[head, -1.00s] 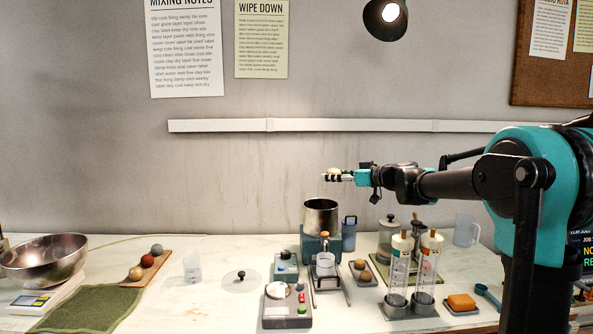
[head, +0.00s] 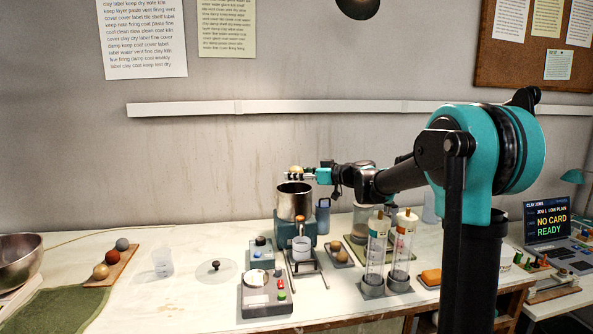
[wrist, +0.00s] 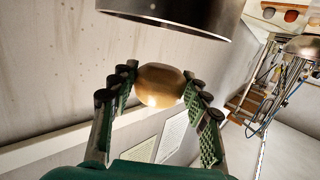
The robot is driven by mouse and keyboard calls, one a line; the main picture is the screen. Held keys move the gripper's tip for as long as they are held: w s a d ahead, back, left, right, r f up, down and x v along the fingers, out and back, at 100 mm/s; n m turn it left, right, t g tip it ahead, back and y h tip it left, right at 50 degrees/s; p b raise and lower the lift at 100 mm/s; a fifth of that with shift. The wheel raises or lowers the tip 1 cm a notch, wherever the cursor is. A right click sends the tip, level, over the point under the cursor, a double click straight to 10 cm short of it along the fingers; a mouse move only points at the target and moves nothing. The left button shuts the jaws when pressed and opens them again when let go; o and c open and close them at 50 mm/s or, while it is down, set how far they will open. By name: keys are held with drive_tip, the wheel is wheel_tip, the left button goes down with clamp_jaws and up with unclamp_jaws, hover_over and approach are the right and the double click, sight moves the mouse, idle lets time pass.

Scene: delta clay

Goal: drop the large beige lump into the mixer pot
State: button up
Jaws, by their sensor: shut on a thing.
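The beige lump (head: 296,169) is rounded and sits between the fingertips of my gripper (head: 300,175). In the wrist view the lump (wrist: 160,84) is pinched between the two green-padded fingers (wrist: 160,90). The mixer pot (head: 294,203) is a shiny metal cylinder on a teal base, on the bench. In the head view the lump is just above the pot's rim, apart from it by a small gap. The pot's metal wall and rim also show at the top of the wrist view (wrist: 190,14). The pot's inside is hidden.
A control box (head: 266,293) is in front. A wooden board (head: 112,267) with three balls lies left.

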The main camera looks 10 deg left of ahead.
drive_tip(key=o, duration=1.3)
drive_tip(key=v, duration=1.2)
drive_tip(key=shift+f, duration=0.1)
